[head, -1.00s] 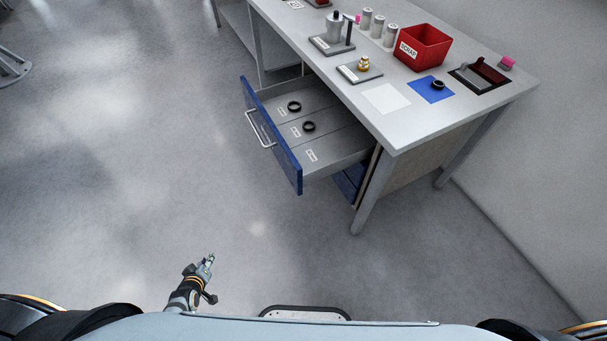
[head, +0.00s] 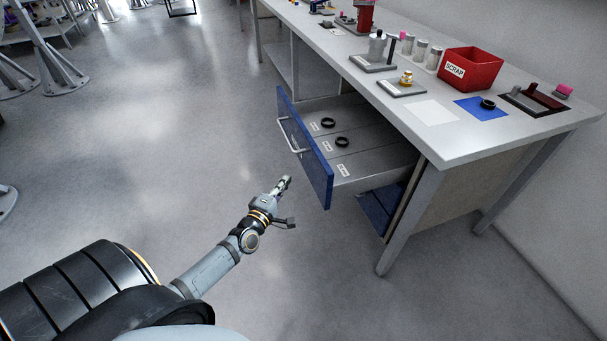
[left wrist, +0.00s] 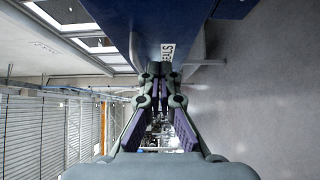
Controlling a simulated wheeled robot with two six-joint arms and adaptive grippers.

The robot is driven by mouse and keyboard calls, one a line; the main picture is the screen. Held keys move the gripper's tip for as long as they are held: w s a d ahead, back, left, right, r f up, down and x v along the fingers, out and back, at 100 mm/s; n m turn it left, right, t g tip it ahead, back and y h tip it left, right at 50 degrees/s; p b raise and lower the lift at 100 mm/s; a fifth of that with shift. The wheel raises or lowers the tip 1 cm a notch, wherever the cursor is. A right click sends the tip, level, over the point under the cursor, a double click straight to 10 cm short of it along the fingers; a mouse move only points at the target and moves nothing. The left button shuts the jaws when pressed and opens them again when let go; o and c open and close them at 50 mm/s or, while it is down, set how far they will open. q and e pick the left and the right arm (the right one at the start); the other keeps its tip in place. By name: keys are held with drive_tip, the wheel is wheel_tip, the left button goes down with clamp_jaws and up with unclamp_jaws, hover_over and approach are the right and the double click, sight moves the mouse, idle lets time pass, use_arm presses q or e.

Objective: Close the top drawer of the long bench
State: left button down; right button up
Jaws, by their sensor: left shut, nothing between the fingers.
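The top drawer (head: 372,150) of the long bench (head: 452,145) stands pulled out to the left, with its blue front (head: 318,170) and pale bar handle (head: 288,136) facing left. Two black rings (head: 328,123) and several white labels lie in its compartments. My left gripper (head: 287,182) is shut and empty, just left of the near end of the drawer front; I cannot tell whether it touches. In the left wrist view the shut fingers (left wrist: 160,72) point ahead below a blue panel with a white label (left wrist: 168,52). My right gripper is not in view.
On the bench top stand a red scrap bin (head: 470,72), grey canisters (head: 420,52), a blue mat (head: 482,112) with a black ring, and a white sheet (head: 430,112). A bench leg (head: 408,225) stands right of the drawer. The floor left of it is clear.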

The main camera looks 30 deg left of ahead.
sight(308, 164)
use_arm(q)
drive_tip(key=shift+w+d+b, duration=0.15)
drive_tip(key=shift+w+d, duration=0.2)
drive_tip(key=shift+w, duration=0.85)
drive_tip(key=shift+w+d+b, duration=0.1)
drive_tip(key=shift+w+d, duration=0.3)
drive_tip(key=shift+w, duration=0.8)
drive_tip(key=shift+w+d+b, duration=0.15)
drive_tip(key=shift+w+d, duration=0.2)
drive_tip(key=shift+w, duration=0.85)
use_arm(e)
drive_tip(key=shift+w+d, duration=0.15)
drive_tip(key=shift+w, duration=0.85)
